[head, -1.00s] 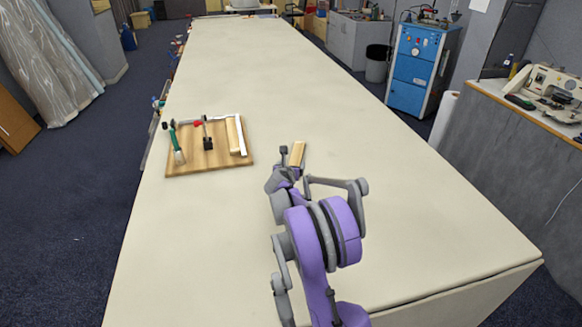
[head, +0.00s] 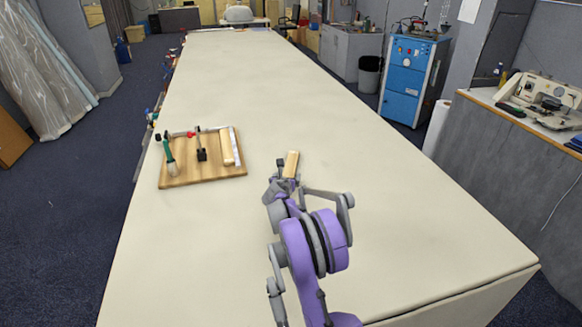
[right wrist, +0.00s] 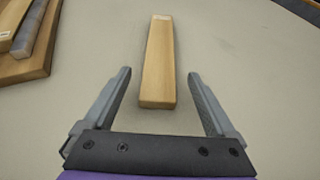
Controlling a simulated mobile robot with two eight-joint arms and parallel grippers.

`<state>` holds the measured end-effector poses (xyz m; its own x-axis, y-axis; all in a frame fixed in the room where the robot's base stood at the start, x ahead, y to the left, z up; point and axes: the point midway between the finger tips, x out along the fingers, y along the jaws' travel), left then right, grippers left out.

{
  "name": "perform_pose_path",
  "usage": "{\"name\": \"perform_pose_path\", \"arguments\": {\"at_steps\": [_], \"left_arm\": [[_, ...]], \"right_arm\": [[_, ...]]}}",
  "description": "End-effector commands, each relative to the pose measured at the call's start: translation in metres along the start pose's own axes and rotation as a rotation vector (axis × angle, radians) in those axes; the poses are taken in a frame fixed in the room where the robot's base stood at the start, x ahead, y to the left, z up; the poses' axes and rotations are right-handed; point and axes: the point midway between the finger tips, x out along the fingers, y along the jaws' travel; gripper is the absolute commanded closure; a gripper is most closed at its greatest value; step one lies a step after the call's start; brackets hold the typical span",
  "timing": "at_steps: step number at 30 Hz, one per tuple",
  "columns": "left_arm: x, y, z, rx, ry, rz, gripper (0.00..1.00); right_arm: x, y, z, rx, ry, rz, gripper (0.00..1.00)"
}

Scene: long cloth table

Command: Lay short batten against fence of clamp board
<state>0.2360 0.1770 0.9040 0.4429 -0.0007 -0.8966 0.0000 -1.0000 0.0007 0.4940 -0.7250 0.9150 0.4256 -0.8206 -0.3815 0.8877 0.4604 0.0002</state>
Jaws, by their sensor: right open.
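The short batten (head: 291,164), a pale wooden bar, lies on the cloth table to the right of the clamp board. It also shows in the right wrist view (right wrist: 159,62), its near end between the fingers with clear gaps on both sides. My right gripper (right wrist: 160,98) is open and empty. In the head view the right gripper (head: 281,177) is just in front of the batten's near end. The clamp board (head: 190,175) is a brown wooden board with a light fence (head: 236,147) along its right side. Another pale wooden piece (head: 226,147) lies against the fence. My left gripper is not in view.
A green-handled clamp (head: 170,158) and a dark clamp (head: 201,148) stand on the board. The long cloth table (head: 380,190) is clear to the right and beyond. A corner of the board (right wrist: 38,65) shows at the upper left of the right wrist view.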

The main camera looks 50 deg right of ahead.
Motion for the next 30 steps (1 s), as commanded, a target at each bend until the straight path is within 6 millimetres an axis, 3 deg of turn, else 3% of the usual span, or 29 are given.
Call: {"name": "perform_pose_path", "arguments": {"at_steps": [6, 15, 30], "left_arm": [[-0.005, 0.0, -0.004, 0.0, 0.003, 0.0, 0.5], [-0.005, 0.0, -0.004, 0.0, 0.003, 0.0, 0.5], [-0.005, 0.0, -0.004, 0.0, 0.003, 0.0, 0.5]], "right_arm": [[0.026, 0.0, 0.001, 0.002, 0.0, -0.001, 0.09], [0.029, 0.0, 0.0, 0.001, 0.0, 0.0, 0.11], [0.029, 0.0, 0.0, 0.001, 0.0, 0.0, 1.0]]}}
